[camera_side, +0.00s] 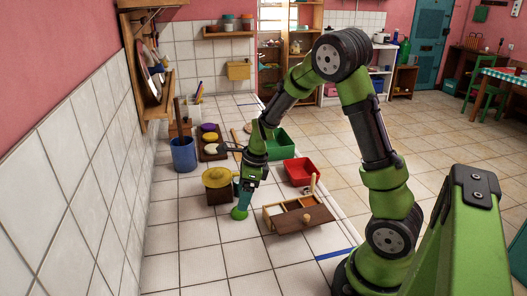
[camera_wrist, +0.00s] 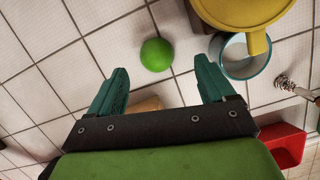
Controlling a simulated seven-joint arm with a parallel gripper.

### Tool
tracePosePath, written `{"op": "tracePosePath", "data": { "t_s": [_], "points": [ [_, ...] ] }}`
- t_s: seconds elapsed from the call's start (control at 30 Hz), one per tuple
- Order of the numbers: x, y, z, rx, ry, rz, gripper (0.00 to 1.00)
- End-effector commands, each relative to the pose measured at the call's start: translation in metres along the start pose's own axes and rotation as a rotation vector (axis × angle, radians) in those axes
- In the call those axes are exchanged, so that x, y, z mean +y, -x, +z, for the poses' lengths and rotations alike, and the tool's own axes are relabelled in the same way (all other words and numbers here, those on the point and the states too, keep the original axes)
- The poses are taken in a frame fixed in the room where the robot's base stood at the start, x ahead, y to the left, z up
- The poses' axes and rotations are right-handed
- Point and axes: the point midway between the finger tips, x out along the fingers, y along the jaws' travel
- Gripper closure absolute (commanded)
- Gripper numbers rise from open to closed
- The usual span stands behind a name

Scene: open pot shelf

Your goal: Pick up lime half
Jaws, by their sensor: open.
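The lime half (camera_side: 239,213) is a small bright green rounded piece on the pale tiled surface. In the wrist view the lime half (camera_wrist: 156,54) lies just beyond the fingertips, near the middle of the gap between them. My gripper (camera_side: 243,203) points down at the lime half in the side view and partly covers it. In the wrist view my gripper (camera_wrist: 162,72) has its two teal fingers wide apart, with nothing between the tips. I cannot tell whether a finger touches the lime half.
A yellow-topped pot (camera_side: 217,177) stands close behind my gripper. A teal-rimmed cup (camera_wrist: 238,64) sits near the right finger. A wooden compartment box (camera_side: 300,214) is to the right, with a red bin (camera_side: 301,171) behind it. Tiles in front are clear.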

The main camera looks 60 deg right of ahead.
Motion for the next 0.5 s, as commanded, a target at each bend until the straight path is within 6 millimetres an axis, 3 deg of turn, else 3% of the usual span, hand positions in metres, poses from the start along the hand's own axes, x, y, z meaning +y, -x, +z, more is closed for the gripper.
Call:
{"op": "tracePosePath", "data": {
  "t_s": [0.3, 0.5],
  "points": [
    [0.006, -0.044, -0.004, 0.003, -0.001, 0.003, 0.18],
    [0.005, -0.048, -0.003, 0.0, 0.0, 0.001, 0.18]
  ]
}}
